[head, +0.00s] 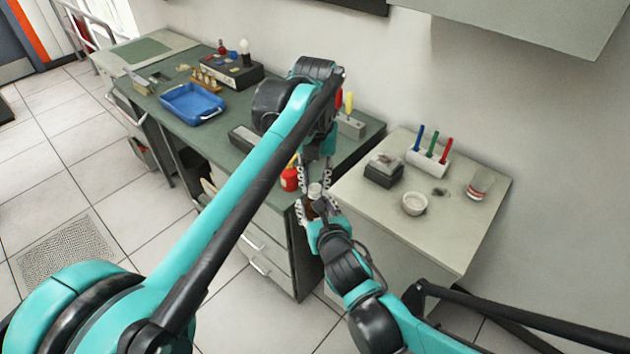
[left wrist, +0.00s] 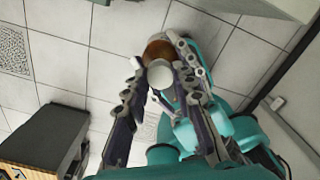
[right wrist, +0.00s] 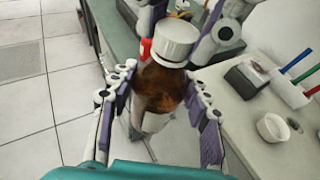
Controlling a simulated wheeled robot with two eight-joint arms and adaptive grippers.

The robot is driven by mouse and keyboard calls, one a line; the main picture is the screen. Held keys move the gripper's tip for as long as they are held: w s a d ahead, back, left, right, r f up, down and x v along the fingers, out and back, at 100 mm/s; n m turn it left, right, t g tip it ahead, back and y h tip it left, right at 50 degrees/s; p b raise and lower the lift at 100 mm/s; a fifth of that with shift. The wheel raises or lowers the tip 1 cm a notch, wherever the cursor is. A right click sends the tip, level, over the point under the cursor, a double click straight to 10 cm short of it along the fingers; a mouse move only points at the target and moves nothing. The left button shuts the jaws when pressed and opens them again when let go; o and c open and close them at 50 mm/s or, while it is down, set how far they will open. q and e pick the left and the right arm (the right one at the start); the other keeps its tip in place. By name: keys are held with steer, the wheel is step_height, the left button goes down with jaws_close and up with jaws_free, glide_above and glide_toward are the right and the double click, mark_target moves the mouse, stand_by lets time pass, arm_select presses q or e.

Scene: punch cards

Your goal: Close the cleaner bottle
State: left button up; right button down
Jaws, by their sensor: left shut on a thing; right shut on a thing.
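The cleaner bottle is brown with a pale label (right wrist: 158,88). My right gripper (right wrist: 153,100) is shut around its body and holds it in the air by the bench's front corner; the right gripper also shows in the head view (head: 317,211). A white cap (right wrist: 175,40) is at the bottle's mouth, and it also shows in the left wrist view (left wrist: 161,76). My left gripper (head: 315,182) comes down from above and is shut on the cap. The cap hides the neck, so I cannot tell whether it is seated or just above it.
The green bench (head: 165,101) holds a blue tray (head: 192,103), a black box (head: 232,70) and a red container (head: 290,179) close behind my grippers. A pale side table (head: 450,232) at right holds a white bowl (head: 414,204), a marker holder (head: 427,161) and a glass (head: 479,186).

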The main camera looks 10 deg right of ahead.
arm_select(q)
steer(key=o, duration=0.7)
steer(key=shift+r, duration=2.25)
steer(key=shift+c, duration=0.5)
